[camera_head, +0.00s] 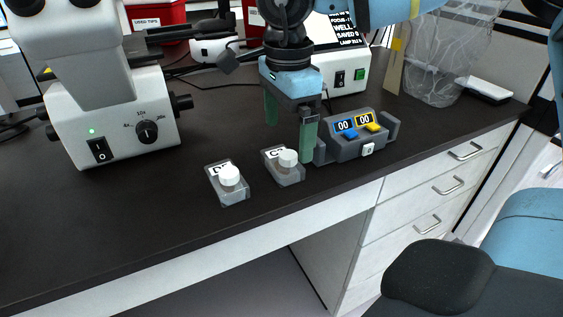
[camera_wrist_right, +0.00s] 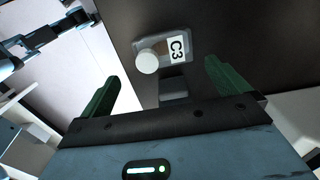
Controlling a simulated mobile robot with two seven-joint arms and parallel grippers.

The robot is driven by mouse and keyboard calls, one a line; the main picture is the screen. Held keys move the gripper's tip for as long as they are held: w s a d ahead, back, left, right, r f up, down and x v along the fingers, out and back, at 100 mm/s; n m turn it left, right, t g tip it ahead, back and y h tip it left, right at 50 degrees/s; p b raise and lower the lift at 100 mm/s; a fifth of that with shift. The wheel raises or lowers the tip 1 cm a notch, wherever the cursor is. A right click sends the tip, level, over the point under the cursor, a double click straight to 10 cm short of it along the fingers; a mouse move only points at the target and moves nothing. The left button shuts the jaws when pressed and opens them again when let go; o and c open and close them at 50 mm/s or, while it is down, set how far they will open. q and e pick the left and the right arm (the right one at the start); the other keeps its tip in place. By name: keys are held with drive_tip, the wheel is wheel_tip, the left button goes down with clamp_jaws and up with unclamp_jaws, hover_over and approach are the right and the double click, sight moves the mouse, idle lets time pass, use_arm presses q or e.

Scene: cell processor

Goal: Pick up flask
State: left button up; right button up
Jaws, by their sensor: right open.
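Two clear, flat flasks with white caps and printed labels lie near the front edge of the dark bench. The flask labelled C3 (camera_head: 292,176) is on the right, and it also shows in the right wrist view (camera_wrist_right: 180,44). The other flask (camera_head: 235,197) lies to its left, with its label partly covered by its cap. My right gripper (camera_head: 288,134) points down with green fingers apart, just behind and above the C3 flask. In the right wrist view the open fingers (camera_wrist_right: 162,75) have the flask ahead of the gap between them, not held. My left gripper is not seen.
A grey counter unit (camera_head: 352,148) with two displays stands close to the right of my right gripper. A microscope (camera_head: 115,125) is at the left, and a white box with switches (camera_head: 340,55) is behind. The bench edge runs close in front of the flasks.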

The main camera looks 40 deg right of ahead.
sight(282, 152)
drive_tip(key=shift+f, duration=0.6)
drive_tip(key=f, duration=0.3)
drive_tip(key=shift+w+a+f, duration=0.2)
drive_tip(key=shift+w, duration=0.2)
drive_tip(key=shift+f, duration=0.55)
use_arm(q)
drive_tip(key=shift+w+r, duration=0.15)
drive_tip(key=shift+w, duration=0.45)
use_arm(e)
drive_tip(key=shift+c, duration=0.4)
drive_tip(key=c, duration=0.8)
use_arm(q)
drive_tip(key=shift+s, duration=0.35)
use_arm(e)
drive_tip(key=shift+c, duration=0.2)
drive_tip(key=shift+r, duration=0.1)
